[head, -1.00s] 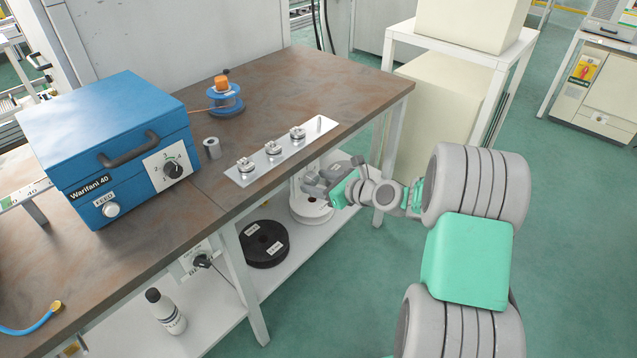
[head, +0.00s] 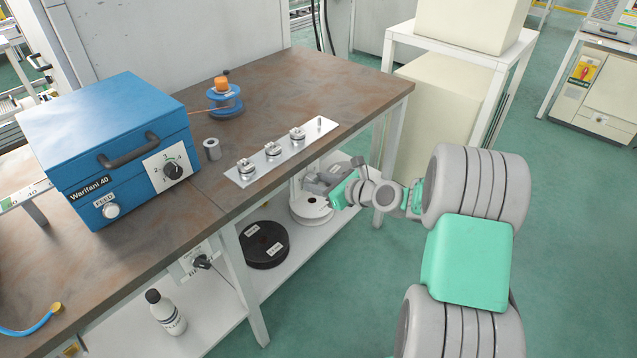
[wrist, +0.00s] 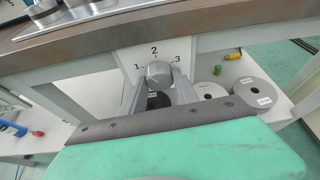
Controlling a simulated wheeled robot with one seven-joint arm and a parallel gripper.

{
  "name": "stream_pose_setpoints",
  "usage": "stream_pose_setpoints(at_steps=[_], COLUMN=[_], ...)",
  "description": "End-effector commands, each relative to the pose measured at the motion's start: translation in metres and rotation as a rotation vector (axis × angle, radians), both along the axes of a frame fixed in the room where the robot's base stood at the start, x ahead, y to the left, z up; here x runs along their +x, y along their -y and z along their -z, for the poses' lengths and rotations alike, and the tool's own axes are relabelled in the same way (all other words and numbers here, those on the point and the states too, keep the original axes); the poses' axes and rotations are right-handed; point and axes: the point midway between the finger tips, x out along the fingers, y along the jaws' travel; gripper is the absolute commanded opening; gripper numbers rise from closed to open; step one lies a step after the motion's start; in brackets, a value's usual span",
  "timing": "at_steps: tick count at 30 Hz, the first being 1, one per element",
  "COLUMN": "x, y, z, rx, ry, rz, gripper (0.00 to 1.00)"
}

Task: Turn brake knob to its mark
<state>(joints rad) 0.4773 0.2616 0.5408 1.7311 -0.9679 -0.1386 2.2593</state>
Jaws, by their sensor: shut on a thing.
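A round grey knob (wrist: 158,73) sits on a pale panel (wrist: 188,52) under the bench edge in the wrist view. The marks 1, 2 and 3 stand around it: 1 at left, 2 above, 3 at right. My gripper (wrist: 157,82) is shut on this knob, one finger on each side. The knob's pointer is too small to read surely. In the head view my gripper (head: 314,184) is below the front edge of the bench at the right, and the knob is hidden there.
The brown bench top (head: 290,85) overhangs my gripper closely. A plate with several metal parts (head: 240,179) lies near its edge. A blue box (head: 105,125) with a dial stands at left. Spools (wrist: 248,92) lie on the shelf below.

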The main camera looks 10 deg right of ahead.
Motion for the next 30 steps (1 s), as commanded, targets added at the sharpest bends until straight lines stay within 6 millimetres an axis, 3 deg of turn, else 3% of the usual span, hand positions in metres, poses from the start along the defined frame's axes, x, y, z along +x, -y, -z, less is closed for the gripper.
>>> stream_pose_setpoints(at_steps=[14, 30], x=[-0.0012, -0.0025], y=[-0.0018, -0.0038], z=[-0.0004, 0.0048], rx=[-0.113, -0.507], ry=[0.081, 0.368], rz=[-0.002, -0.002], gripper=[0.00, 0.00])
